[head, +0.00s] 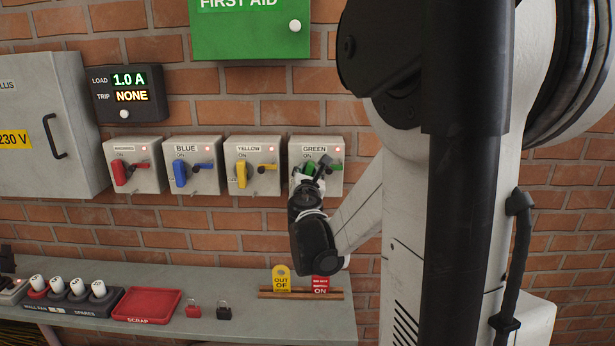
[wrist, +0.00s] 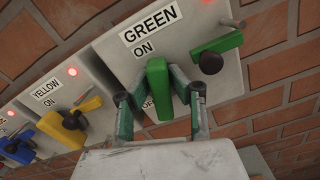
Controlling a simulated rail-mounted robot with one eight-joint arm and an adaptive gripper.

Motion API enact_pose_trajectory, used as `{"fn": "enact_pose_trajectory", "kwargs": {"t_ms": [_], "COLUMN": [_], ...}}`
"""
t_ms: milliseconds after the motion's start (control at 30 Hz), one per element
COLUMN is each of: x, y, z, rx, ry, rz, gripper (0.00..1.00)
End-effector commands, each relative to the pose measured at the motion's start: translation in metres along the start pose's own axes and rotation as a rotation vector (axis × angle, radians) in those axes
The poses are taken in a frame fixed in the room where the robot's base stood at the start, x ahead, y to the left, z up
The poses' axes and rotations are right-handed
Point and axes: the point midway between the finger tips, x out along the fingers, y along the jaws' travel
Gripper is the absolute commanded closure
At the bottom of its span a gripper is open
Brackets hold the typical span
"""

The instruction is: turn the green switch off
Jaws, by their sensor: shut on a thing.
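The green switch (head: 336,148) is a grey box at the right end of a row of switches, labelled GREEN and ON. In the wrist view, its upright green handle (wrist: 157,84) is between the two fingers of my gripper (wrist: 160,98), which is shut on it. A separate green lever (wrist: 219,43) with a dark knob projects at the right of the box. In the head view, my gripper (head: 312,172) covers much of the handle and the lower front of the box.
The yellow switch (head: 252,165), blue switch (head: 192,165) and red switch (head: 133,164) stand to the left. A load display (head: 130,93) hangs above them. The shelf (head: 240,325) below holds a red scrap tray (head: 147,305), padlocks and tags. Brick wall is bare below the switches.

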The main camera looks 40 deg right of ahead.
Motion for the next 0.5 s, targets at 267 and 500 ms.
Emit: {"fn": "enact_pose_trajectory", "kwargs": {"t_ms": [267,500], "x": [-0.0004,-0.0006], "y": [-0.0041,-0.0063], "z": [-0.0029,-0.0038], "rx": [0.263,0.492], "ry": [0.000,0.001], "rz": [0.000,0.001], "gripper": [1.00,1.00]}}
